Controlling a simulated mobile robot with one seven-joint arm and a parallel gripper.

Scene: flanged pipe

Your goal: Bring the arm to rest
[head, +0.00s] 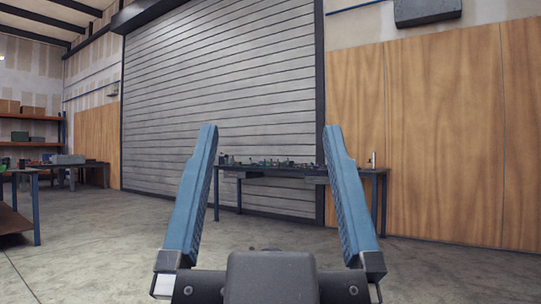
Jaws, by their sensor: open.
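My gripper (270,135) rises from the bottom middle of the head view. Its two long blue fingers stand wide apart and tilt slightly inward toward their tips. The jaws are open and nothing is between them; only the far table and the shutter show through the gap. The dark body of the gripper (272,275) sits at the bottom edge. No flanged pipe can be made out in this view.
A dark table (290,172) with several small items stands before a grey roller shutter (225,90). Wooden panels (450,130) line the right wall. Workbenches (22,175) and an orange shelf (28,117) stand at the left. The concrete floor (110,240) between is clear.

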